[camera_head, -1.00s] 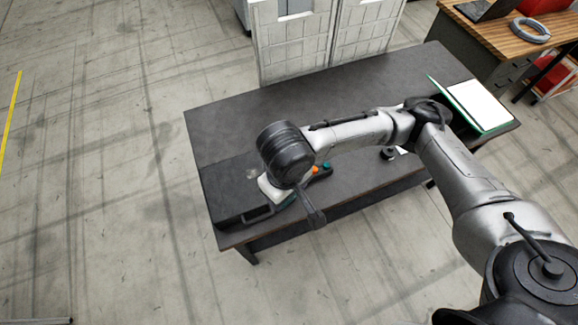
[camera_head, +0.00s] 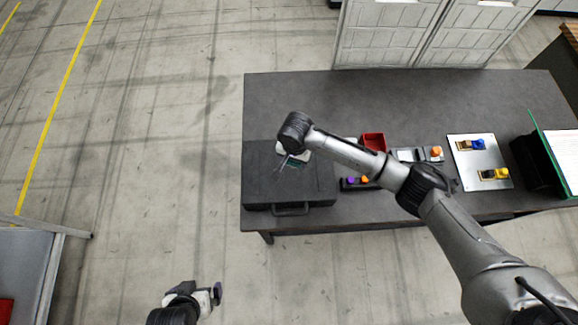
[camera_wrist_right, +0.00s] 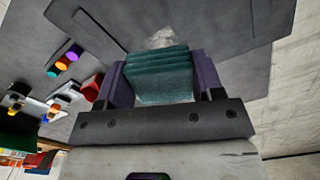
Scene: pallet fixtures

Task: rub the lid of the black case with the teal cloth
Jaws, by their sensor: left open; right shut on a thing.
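The black case (camera_head: 262,184) lies flat at the left end of the dark table, with its handle (camera_head: 291,209) toward the front edge. My right gripper (camera_head: 290,162) is over its lid. In the right wrist view the gripper (camera_wrist_right: 160,82) is shut on the folded teal cloth (camera_wrist_right: 163,76), which is between its purple fingers. The cloth is at the lid (camera_wrist_right: 222,32), next to a pale smudge (camera_wrist_right: 160,38). I cannot tell whether it touches. My left gripper (camera_head: 217,294) is open and empty over the floor, away from the table.
Right of the case are a strip with coloured knobs (camera_head: 358,182), a red bin (camera_head: 374,141), and a pale plate (camera_head: 480,162) with blue and yellow parts. A green-edged panel (camera_head: 555,155) stands at the right end. The back of the table (camera_head: 300,95) is clear.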

